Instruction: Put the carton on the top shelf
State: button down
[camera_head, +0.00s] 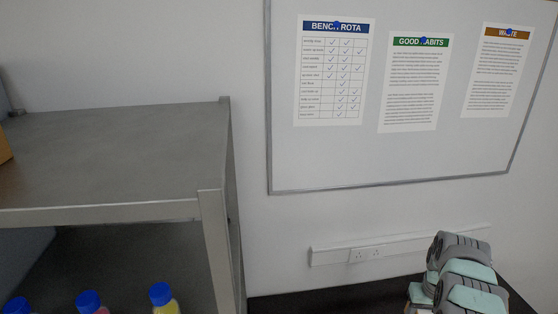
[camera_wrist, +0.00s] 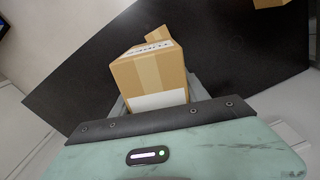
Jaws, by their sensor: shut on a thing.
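A brown cardboard carton (camera_wrist: 140,75) with a pale tape strip and white labels is between the fingers of my gripper (camera_wrist: 156,92) in the wrist view. The gripper is shut on it, and the finger ends are mostly hidden behind the carton. The top shelf (camera_head: 110,140) is a bare grey metal surface at the left of the head view. My arm is at the bottom right of that view, well to the right of the shelf and lower than it.
An orange-brown object (camera_head: 4,148) shows at the shelf's left edge. Blue-capped bottles (camera_head: 162,299) stand below the top shelf. A metal post (camera_head: 216,240) marks its right front corner. A dark bench (camera_wrist: 235,60) lies under the carton, with another brown box (camera_wrist: 158,34) behind it.

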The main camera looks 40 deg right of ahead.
jog(key=shift+d+r, duration=0.1)
jog(key=shift+d, duration=0.05)
jog(key=shift+s+d+r, duration=0.15)
jog(key=shift+s+d, duration=0.05)
jog(key=shift+s, duration=0.4)
jog(key=shift+s+r, duration=0.1)
jog(key=shift+s, duration=0.05)
jog(key=shift+s+a+r, duration=0.1)
jog(key=shift+s+r, duration=0.05)
jog(key=shift+s, duration=0.05)
jog(key=shift+s+d+m, duration=0.1)
jog(key=shift+d+m, duration=0.15)
jog(key=shift+m, duration=0.05)
jog(key=shift+d, duration=0.1)
jog(key=shift+s+r, duration=0.2)
jog(key=shift+s, duration=0.15)
dwell(0.4)
